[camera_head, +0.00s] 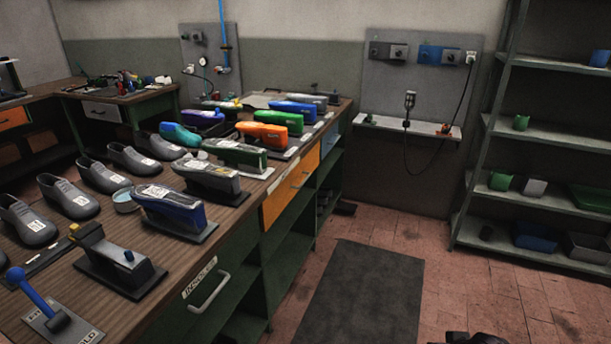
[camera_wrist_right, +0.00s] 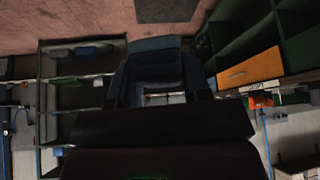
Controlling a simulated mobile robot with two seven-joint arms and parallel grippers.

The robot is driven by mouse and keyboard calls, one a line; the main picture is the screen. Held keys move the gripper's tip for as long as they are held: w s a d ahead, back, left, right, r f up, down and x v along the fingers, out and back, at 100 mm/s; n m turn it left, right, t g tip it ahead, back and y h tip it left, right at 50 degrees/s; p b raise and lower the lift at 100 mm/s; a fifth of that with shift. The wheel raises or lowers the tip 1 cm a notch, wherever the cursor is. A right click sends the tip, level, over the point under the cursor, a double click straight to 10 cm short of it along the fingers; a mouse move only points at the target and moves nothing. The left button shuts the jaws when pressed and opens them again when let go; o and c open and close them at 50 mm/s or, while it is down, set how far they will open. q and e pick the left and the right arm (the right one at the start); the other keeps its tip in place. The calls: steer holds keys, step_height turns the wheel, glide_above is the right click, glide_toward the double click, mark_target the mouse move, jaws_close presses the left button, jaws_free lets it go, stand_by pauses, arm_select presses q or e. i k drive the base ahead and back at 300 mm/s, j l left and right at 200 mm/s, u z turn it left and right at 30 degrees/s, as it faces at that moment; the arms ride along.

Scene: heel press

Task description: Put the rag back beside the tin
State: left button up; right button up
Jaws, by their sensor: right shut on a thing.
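A shallow round pale-blue tin (camera_head: 126,200) sits on the wooden workbench (camera_head: 150,238) in the head view, between the grey shoes and the row of shoe forms. My right gripper (camera_wrist_right: 155,78) shows in the right wrist view, shut on a dark blue-grey thing that looks like the rag (camera_wrist_right: 155,58); its shape is hard to make out in the dim picture. It is held out over the floor, away from the bench top. A dark piece at the head view's bottom edge may be part of my right arm. My left gripper is in neither view.
Grey shoes (camera_head: 70,196) and coloured shoe forms (camera_head: 174,212) crowd the bench. A blue-handled lever (camera_head: 38,298) stands at its near left corner. A dark mat (camera_head: 358,295) lies on the open tiled floor. Green shelving (camera_head: 548,145) stands at the right.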

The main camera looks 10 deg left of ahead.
mark_target(169, 178)
steer(key=i+l+u, duration=0.15)
steer(key=u, duration=0.25)
steer(key=i+l+u, duration=0.2)
steer(key=u, duration=0.15)
steer(key=i+l+u, duration=0.25)
steer(key=u, duration=0.15)
steer(key=i+l+u, duration=0.1)
steer(key=l+u, duration=0.3)
steer(key=i+l+u, duration=0.15)
steer(key=l+u, duration=0.3)
steer(key=l, duration=0.2)
steer(key=l+u, duration=0.45)
steer(key=l, duration=0.2)
steer(key=i, duration=0.05)
